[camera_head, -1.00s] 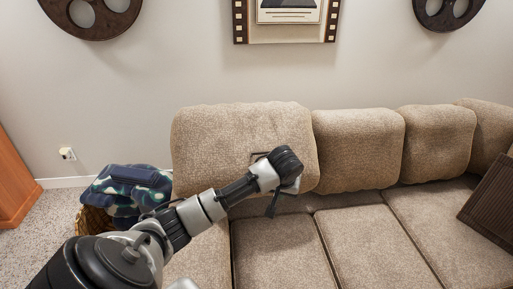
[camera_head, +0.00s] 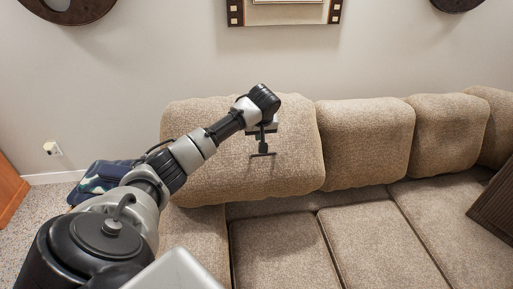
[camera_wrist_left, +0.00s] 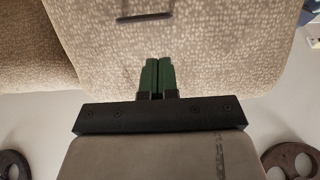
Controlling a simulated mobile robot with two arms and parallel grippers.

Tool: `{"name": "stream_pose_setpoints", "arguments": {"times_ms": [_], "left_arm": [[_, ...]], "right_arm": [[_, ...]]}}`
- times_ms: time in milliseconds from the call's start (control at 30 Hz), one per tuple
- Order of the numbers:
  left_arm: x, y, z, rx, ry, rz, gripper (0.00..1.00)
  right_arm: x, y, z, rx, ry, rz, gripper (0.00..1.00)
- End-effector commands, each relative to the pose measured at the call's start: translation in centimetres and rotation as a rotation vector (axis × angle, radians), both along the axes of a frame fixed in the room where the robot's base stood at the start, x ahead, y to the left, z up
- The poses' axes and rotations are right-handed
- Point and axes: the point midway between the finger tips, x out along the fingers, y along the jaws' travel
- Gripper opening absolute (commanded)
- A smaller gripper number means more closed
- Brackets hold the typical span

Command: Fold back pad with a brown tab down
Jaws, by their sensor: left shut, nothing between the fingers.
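The leftmost sofa back pad (camera_head: 190,165), tan and nubby, stands upright against the wall side of the sofa. Its brown tab (camera_head: 262,154) is a thin dark horizontal bar on the front face; it also shows in the left wrist view (camera_wrist_left: 145,17). My left gripper (camera_head: 262,146) hangs in front of the pad, just above the tab in the head view. In the left wrist view its green fingers (camera_wrist_left: 158,62) are shut together and empty, with a visible gap in the picture between them and the tab. My right gripper is in no view.
More upright back pads (camera_head: 365,140) continue to the right. The seat cushions (camera_head: 285,250) in front are clear. A dark brown ribbed pillow (camera_head: 495,208) lies at the far right. A blue patterned cloth (camera_head: 98,178) lies left of the sofa. The wall (camera_head: 140,65) is behind.

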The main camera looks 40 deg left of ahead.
Motion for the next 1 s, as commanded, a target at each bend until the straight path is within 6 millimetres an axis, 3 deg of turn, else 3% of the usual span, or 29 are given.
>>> {"name": "stream_pose_setpoints", "arguments": {"times_ms": [233, 500, 1000], "left_arm": [[1.3, 1.7, -5.1, -0.001, 0.004, 0.002, 0.00], [2.2, 2.7, -8.8, -0.001, 0.001, -0.001, 0.00], [2.4, 2.9, -9.8, 0.001, 0.000, -0.002, 0.00]], "right_arm": [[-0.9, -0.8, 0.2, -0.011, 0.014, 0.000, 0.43], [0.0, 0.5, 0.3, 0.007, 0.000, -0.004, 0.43], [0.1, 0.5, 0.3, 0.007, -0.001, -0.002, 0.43]]}}
